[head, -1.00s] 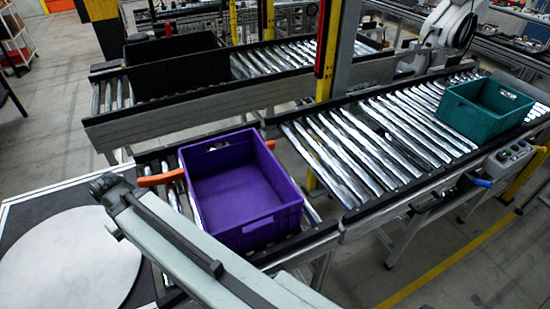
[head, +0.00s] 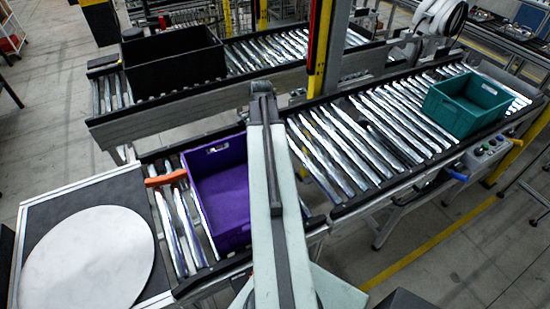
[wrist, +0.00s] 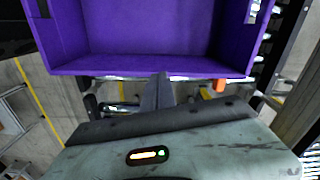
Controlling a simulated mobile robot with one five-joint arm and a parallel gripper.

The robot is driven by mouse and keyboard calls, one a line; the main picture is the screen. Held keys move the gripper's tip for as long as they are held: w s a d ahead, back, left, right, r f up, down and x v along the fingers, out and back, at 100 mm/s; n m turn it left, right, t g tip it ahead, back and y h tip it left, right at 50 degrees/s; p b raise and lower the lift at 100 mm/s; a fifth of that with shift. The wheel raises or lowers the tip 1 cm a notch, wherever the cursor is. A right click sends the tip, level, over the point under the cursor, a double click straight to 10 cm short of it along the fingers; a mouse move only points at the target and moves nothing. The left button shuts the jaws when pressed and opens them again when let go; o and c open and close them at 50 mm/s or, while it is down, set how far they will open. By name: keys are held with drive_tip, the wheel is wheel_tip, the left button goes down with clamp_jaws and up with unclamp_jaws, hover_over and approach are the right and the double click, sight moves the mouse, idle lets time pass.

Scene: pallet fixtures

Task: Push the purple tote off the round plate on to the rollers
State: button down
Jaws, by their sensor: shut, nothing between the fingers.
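The purple tote (head: 222,205) is empty and upright on the short roller section (head: 181,228), to the right of the round plate (head: 88,258) and apart from it. The plate is pale and bare. My arm crosses in front of the tote's right part in the head view and hides it. My gripper fingers (wrist: 161,86) are shut and empty in the wrist view. They point at the near rim of the tote (wrist: 150,66); I cannot tell whether they touch it.
An orange bar (head: 166,178) sticks out at the tote's left. A teal tote (head: 468,104) stands on the long rollers (head: 372,140) at right. A black bin (head: 174,64) stands on the rear conveyor. Bare rollers lie between the purple and teal totes.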

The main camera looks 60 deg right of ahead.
drive_tip(key=s+d+m, duration=0.3)
drive_tip(key=s+d, duration=0.2)
drive_tip(key=s, duration=0.1)
wheel_tip(320, 180, down, 10)
drive_tip(key=b, duration=1.1)
drive_tip(key=a, duration=0.1)
drive_tip(key=w+a+p, duration=0.1)
drive_tip(key=w+a, duration=0.1)
drive_tip(key=shift+w+a+r, duration=0.2)
drive_tip(key=shift+a+r, duration=0.1)
drive_tip(key=shift+r, duration=0.05)
